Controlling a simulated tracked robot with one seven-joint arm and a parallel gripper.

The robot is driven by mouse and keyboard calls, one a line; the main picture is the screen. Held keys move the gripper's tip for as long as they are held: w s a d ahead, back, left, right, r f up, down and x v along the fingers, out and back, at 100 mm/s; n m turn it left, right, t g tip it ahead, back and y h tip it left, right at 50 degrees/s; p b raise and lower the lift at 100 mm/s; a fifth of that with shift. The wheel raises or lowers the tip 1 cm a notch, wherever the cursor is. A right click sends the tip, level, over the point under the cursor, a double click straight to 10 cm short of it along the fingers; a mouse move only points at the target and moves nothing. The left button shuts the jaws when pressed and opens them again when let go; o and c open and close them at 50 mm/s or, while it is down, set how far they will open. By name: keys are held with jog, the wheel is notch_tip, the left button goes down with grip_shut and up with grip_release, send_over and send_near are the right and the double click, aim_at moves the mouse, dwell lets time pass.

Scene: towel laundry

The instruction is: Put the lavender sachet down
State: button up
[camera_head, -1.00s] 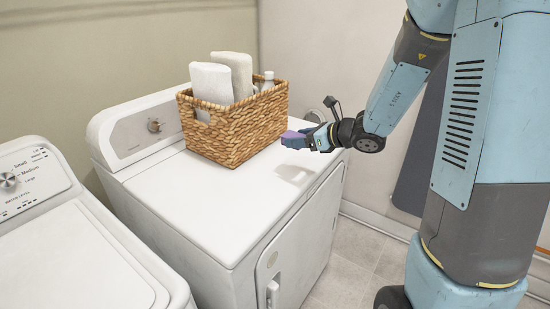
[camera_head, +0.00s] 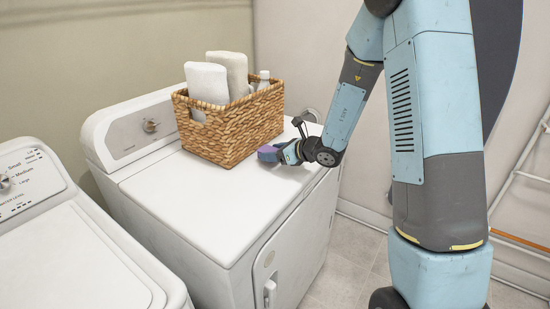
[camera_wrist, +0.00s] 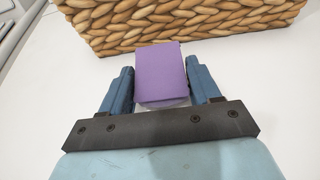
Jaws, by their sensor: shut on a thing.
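The lavender sachet is a small purple block (camera_head: 268,154) at the right of the wicker basket in the head view. It also shows in the wrist view (camera_wrist: 160,72), between the two blue fingers of my gripper (camera_wrist: 160,88). My gripper (camera_head: 282,153) is shut on the sachet, low over the top of the white machine (camera_head: 215,205). I cannot tell whether the sachet touches that top. In the wrist view the sachet is in front of the basket's woven wall, with a strip of white top between them.
The wicker basket (camera_head: 235,132) holds rolled white towels (camera_head: 207,84) and a white bottle (camera_head: 264,78). A second white machine (camera_head: 75,245) stands at the left. The front part of the middle machine's top is clear. A white rack (camera_head: 525,175) stands at the right.

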jog(key=shift+f, duration=0.95)
jog(key=o, duration=1)
jog(key=shift+d, duration=0.1)
